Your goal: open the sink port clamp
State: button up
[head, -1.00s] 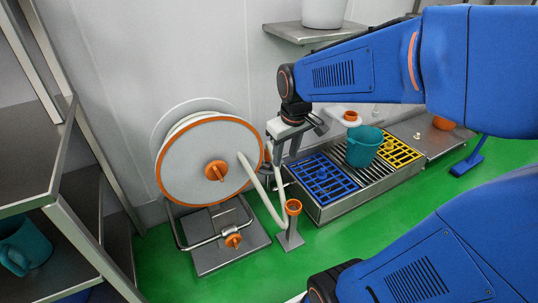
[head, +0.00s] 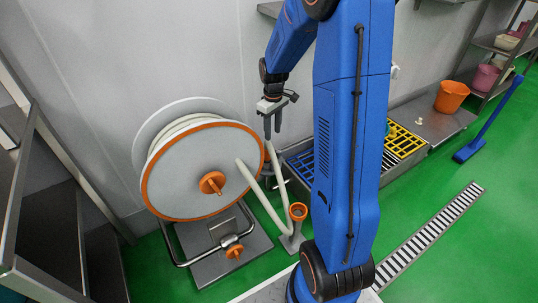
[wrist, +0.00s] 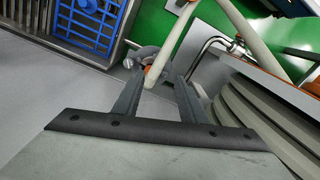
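In the wrist view, a grey, rounded fitting (wrist: 142,53) that looks like the sink port clamp sits beside the sink (wrist: 105,49), with a bit of orange near it. Its lever position is too small to tell. A cream hose (wrist: 172,42) runs past it and partly covers it. In the head view my gripper (head: 273,124) points down, between the hose reel (head: 180,175) and the sink's blue grate (head: 303,163). My arm hides part of the sink there.
The orange-rimmed reel and its metal frame (head: 188,262) stand close on the left. An orange cup on a stand (head: 298,211) is in front of the sink. A yellow grate (head: 403,142) and an orange bucket (head: 451,97) are to the right. Green floor is open at front right.

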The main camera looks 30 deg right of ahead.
aim_at(272, 162)
jog(key=f, duration=1.2)
jog(key=w+f, duration=0.1)
jog(key=f, duration=0.5)
jog(key=shift+d+f, duration=0.1)
jog(key=shift+d, duration=0.2)
grip_shut()
